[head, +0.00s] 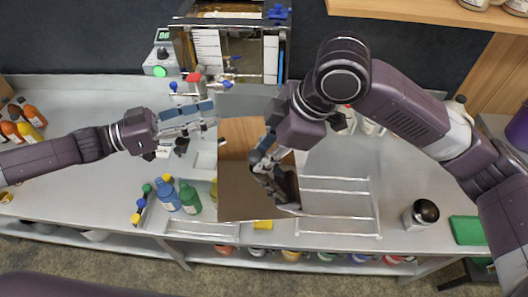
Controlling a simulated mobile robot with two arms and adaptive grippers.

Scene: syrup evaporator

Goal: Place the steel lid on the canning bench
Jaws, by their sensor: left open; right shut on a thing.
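The steel lid (240,196) is a flat, mirror-like rectangular sheet in the middle of the head view. My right gripper (264,172) is shut on its right side. The lid appears held over the pale grey canning bench (330,165) and hides part of it; I cannot tell whether it touches the bench. My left gripper (212,115) is open and empty, up and left of the lid, in front of the evaporator (235,45). The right arm covers part of the lid's right edge.
A wire rack (340,208) lies just right of the lid. Green and blue bottles (190,197) stand at its left. A steel canister (421,214) and green block (467,230) sit at the right. Orange bottles (12,131) stand far left. The bench's left front is mostly clear.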

